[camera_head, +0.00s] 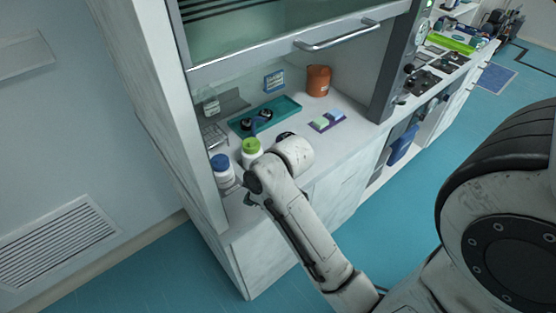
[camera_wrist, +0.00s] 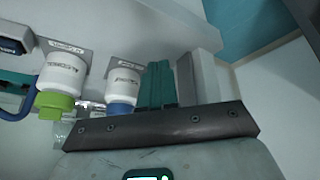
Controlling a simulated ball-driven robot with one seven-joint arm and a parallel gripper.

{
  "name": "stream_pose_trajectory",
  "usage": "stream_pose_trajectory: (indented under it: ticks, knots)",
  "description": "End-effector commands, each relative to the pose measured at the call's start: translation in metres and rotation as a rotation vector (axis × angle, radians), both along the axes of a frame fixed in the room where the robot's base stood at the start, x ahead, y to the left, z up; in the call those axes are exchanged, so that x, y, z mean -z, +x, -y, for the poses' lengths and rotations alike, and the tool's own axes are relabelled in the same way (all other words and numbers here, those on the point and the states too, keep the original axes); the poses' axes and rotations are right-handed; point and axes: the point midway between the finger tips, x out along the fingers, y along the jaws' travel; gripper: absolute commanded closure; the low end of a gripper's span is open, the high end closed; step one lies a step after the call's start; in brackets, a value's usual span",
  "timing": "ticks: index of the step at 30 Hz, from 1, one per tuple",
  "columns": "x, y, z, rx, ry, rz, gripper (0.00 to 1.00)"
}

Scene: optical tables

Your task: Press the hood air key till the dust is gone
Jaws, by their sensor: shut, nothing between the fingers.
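My gripper (camera_head: 250,199) is low at the left front of the fume hood, close to a white bottle with a blue cap (camera_head: 221,168) and a white bottle with a green cap (camera_head: 251,150). It is shut and holds nothing. In the wrist view, both the green-capped bottle (camera_wrist: 62,76) and the blue-capped bottle (camera_wrist: 123,86) show left of centre. The hood's right post (camera_head: 402,62) carries a small green-lit panel (camera_head: 427,25) and dark round knobs. I cannot tell which control is the air key. No dust can be made out.
Inside the hood are a teal tray (camera_head: 283,108) with dark items, a brown jar (camera_head: 318,80) and a small purple tray (camera_head: 327,121) with pale blocks. The raised sash has a metal handle (camera_head: 338,36). Open blue floor (camera_head: 395,225) lies in front of the hood.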

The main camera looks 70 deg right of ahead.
Motion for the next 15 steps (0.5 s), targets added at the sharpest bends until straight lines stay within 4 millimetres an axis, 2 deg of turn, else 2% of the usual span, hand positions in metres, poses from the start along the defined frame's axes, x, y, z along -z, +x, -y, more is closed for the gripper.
stream_pose_trajectory:
  ticks: [1,5,9,12,15]
  knots:
    - [-0.004,0.005,0.021,-0.004,-0.028,0.036,1.00]
    - [-0.021,0.013,0.069,-0.046,-0.114,0.116,1.00]
    - [-0.043,0.011,0.122,-0.090,-0.224,0.182,1.00]
    - [-0.057,0.005,0.154,-0.115,-0.298,0.211,1.00]
    - [-0.068,-0.002,0.176,-0.137,-0.357,0.229,1.00]
